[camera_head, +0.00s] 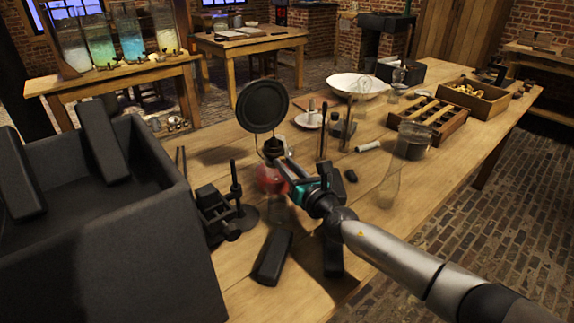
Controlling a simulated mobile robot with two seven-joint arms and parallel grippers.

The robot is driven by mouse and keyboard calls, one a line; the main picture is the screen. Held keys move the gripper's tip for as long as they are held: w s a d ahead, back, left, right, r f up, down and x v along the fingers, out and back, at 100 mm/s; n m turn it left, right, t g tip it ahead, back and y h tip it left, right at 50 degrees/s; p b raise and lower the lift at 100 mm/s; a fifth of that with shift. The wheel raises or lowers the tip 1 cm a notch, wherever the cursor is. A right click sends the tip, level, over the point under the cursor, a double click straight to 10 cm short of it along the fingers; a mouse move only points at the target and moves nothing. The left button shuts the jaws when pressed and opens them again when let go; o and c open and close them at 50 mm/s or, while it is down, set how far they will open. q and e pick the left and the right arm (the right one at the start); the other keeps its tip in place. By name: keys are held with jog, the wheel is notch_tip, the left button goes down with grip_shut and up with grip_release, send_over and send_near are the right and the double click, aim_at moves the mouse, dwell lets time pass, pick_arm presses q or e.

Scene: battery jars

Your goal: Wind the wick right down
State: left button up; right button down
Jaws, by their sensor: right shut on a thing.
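The oil lamp stands on the wooden bench near the middle of the view. It has a round dark reflector (262,106) at its back, a dark burner (273,147) and a red glass font (268,178). My right gripper (286,168) reaches in from the right and is shut at the burner's right side, at the wick knob. The knob is hidden by the fingers and too small to make out. I cannot see the wick or its height. No flame shows. My left gripper is not in view.
A clear glass chimney (388,188) stands right of my gripper. A dark stand (236,190) is close left of the lamp. A large dark box (165,245) fills the left. Behind are a white bowl (358,84), a slotted rack (428,122) and a wooden tray (487,103).

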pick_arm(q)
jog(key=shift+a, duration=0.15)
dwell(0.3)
pick_arm(e)
jog(key=c, duration=0.7)
grip_release()
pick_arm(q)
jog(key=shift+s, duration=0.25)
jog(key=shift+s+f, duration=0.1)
